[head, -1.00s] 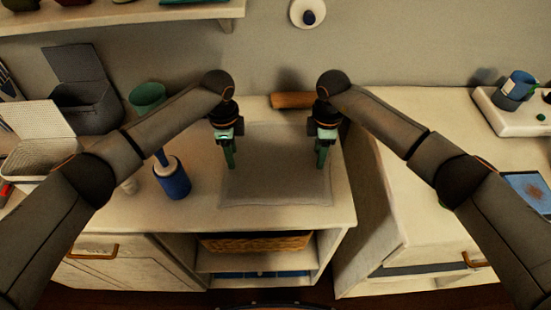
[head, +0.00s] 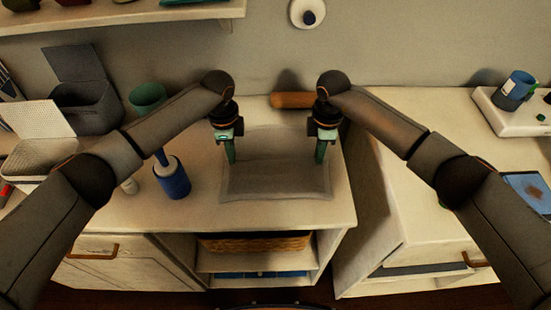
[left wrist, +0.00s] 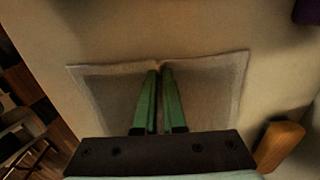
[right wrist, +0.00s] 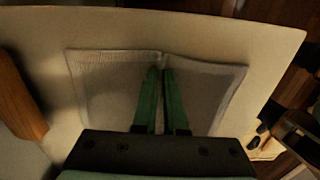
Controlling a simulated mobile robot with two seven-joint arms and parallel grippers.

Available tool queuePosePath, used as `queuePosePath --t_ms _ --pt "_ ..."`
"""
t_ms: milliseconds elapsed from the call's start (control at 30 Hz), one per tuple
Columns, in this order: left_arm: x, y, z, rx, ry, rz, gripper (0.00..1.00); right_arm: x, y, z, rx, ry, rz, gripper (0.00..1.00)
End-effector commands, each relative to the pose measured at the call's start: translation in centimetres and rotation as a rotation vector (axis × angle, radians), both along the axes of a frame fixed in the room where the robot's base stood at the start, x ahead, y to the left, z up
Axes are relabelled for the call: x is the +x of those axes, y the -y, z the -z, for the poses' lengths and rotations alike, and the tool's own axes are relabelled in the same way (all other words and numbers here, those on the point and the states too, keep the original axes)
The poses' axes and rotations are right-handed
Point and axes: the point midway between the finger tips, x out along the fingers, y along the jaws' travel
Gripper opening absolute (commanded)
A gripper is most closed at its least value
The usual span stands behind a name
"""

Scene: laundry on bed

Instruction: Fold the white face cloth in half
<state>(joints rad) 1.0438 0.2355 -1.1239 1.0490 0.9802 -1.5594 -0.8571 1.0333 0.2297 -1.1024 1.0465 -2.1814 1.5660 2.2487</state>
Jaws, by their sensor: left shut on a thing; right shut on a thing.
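The white face cloth (head: 276,182), looking pale grey in this light, lies spread on the countertop below my two arms. My left gripper (head: 231,159) is shut on the cloth near its left side. My right gripper (head: 320,159) is shut on it near its right side. In the left wrist view the green fingertips (left wrist: 160,70) pinch the cloth's edge, which dips inward there. The right wrist view shows the same at the right fingertips (right wrist: 161,70). The near part of the cloth lies flat. How far the pinched parts are raised I cannot tell.
A brown roll (head: 291,101) lies behind the cloth against the wall. A blue cylinder (head: 172,180) and a green cup (head: 147,96) stand to the left, with a grey open box (head: 88,105) beyond. A gap separates this counter (head: 200,213) from the right-hand one (head: 420,225).

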Motion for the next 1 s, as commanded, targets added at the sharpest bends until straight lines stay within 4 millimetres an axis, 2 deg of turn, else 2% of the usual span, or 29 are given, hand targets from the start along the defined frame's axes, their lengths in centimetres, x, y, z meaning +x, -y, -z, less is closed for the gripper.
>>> queuePosePath --t_ms 667,1000 --pt "-0.1 -0.1 0.0 0.003 -0.002 -0.001 0.00 -0.1 0.2 0.2 -0.004 -0.004 0.002 0.00" --pt "0.0 -0.1 -2.1 0.002 -0.001 -0.001 0.00 0.0 0.1 -2.1 -0.003 -0.002 0.002 0.00"
